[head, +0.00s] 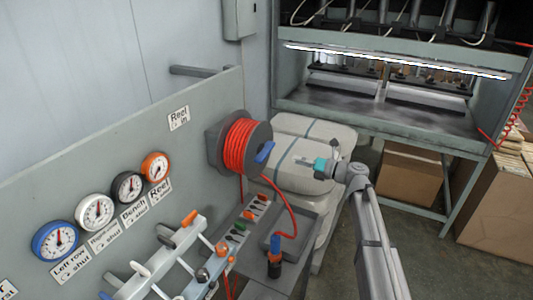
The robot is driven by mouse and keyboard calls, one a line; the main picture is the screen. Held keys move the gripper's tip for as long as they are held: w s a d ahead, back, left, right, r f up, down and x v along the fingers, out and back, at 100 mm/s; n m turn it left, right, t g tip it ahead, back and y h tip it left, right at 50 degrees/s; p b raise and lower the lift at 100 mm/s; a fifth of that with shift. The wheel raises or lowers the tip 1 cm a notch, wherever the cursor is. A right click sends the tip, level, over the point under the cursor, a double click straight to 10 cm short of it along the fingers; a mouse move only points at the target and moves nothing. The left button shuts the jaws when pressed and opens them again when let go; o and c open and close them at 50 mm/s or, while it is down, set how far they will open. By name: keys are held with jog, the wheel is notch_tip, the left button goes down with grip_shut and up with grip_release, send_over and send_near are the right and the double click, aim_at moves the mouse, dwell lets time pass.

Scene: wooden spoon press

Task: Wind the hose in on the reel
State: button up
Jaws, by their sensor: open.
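The hose reel (237,145) is mounted on the grey panel, with red hose coiled on its dark drum. A blue crank handle (265,152) sticks out from its front face. A loose length of red hose (287,200) runs down from the reel to the dark bench below. A nozzle with a blue top (275,243) stands upright there at the hose's end. My gripper (300,161) is open, right of the blue handle and apart from it, with its fingers pointing left toward the reel. Nothing shows between the fingers.
A "Reel in" label (179,118) is on the panel. Several gauges, including an orange-rimmed one (155,167), line the panel at left. A lever rack (165,260) stands below. Pale wrapped sacks (315,130) lie behind my gripper. A press (390,90) and cardboard boxes (409,172) are at right.

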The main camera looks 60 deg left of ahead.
aim_at(266, 150)
jog(key=n, duration=1)
jog(key=d+n, duration=0.1)
jog(key=n, duration=1.9)
jog(key=shift+w+d, duration=0.2)
jog(key=shift+d, duration=0.15)
jog(key=shift+s+a, duration=0.1)
jog(key=shift+a, duration=0.05)
jog(key=x, duration=1.3)
jog(key=shift+s+a, duration=0.15)
jog(key=shift+a, duration=0.05)
grip_shut()
